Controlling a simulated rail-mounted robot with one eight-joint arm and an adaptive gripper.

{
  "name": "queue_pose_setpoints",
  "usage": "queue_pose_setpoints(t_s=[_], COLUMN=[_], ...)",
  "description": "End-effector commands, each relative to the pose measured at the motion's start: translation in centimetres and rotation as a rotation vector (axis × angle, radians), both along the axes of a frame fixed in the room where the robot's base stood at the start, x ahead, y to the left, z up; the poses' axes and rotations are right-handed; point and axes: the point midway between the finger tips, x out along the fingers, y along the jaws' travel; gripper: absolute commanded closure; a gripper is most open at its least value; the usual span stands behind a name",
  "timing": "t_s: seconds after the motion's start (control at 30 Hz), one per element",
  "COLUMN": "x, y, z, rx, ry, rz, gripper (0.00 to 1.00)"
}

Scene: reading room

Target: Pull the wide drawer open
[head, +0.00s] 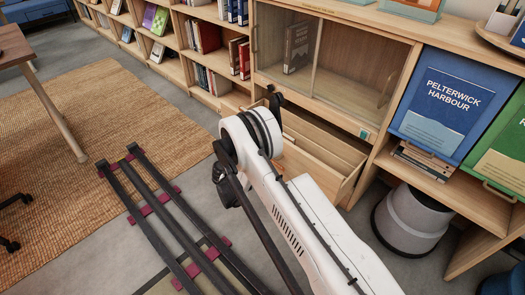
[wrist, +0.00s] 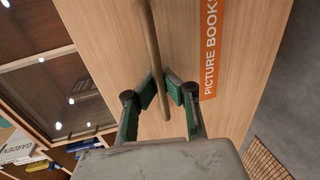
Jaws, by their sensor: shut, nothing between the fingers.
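The wide drawer (head: 318,178) is pale wood and stands out of the cabinet below the glass doors, with part of its inside showing in the head view. My arm covers part of its front. Whether the fingers touch the handle I cannot tell. In the head view the fingers are hidden behind my arm.
Glass doors (head: 338,52) with a book behind them sit above the drawer. A grey bin (head: 410,220) stands right of it under a shelf with blue and green displays. A woven rug (head: 90,130) and a table leg (head: 55,110) are at left. Grey floor lies in front.

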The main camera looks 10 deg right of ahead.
Motion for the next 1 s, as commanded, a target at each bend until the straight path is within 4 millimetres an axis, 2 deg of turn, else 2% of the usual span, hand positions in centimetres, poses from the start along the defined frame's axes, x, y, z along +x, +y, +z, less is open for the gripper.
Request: queue_pose_setpoints(t_s=[0.3, 0.53, 0.83, 1.0], x=[0.0, 0.0, -0.1, -1.2], y=[0.0, 0.0, 0.2, 1.6], z=[0.0, 0.0, 0.1, 0.5], rx=[0.000, 0.000, 0.000, 0.000], ry=[0.000, 0.000, 0.000, 0.000], rz=[0.001, 0.001, 0.001, 0.003], gripper=[1.00, 0.72, 0.72, 0.72])
